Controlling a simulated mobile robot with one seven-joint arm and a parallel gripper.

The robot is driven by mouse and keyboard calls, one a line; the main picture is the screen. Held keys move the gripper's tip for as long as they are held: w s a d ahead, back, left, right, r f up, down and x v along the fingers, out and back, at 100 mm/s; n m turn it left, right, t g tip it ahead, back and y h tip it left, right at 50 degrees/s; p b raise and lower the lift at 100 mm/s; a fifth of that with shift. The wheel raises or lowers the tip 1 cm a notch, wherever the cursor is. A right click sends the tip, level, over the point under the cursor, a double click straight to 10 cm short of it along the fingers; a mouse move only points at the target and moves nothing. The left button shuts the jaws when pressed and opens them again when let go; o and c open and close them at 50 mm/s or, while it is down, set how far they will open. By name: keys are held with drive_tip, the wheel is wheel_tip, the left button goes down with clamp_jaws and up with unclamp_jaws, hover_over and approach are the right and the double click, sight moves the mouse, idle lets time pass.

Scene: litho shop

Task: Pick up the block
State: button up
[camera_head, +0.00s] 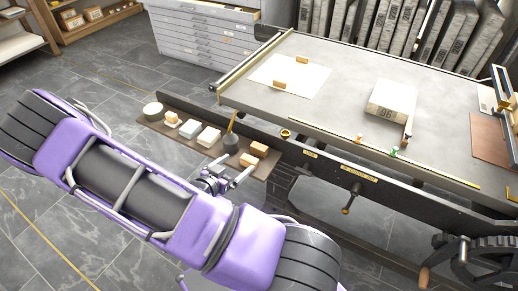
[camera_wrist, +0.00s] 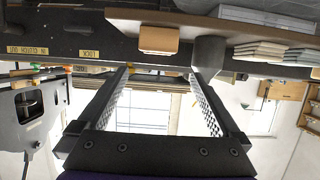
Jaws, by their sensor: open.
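My gripper (camera_head: 233,169) is open and empty, close to the shelf's right end. It also shows in the wrist view (camera_wrist: 160,73), fingers wide apart.
A dark grey pot with a handle (camera_head: 231,143) stands left of the blocks, and shows near my right fingertip in the wrist view (camera_wrist: 208,54). Pale stacks (camera_head: 209,137) sit further left on the shelf.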

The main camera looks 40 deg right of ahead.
sight(258, 148)
drive_tip(key=b+x, duration=0.1)
drive_tip(key=x, duration=0.8)
drive_tip(key=shift+w, duration=0.1)
drive_tip(key=shift+r+x, duration=0.1)
drive_tip(key=shift+x, duration=1.3)
drive_tip(key=shift+r+x, duration=0.15)
drive_tip(key=shift+x, duration=1.2)
drive_tip(key=shift+d, duration=0.15)
drive_tip(key=shift+s, duration=0.25)
drive_tip(key=shift+c, duration=0.2)
drive_tip(key=c, duration=1.2)
drive_tip(key=shift+r, duration=0.1)
drive_tip(key=shift+c, duration=0.2)
wheel_tip(258, 148, up, 10)
drive_tip(key=shift+f+p, duration=0.1)
drive_tip(key=shift+p, duration=0.6)
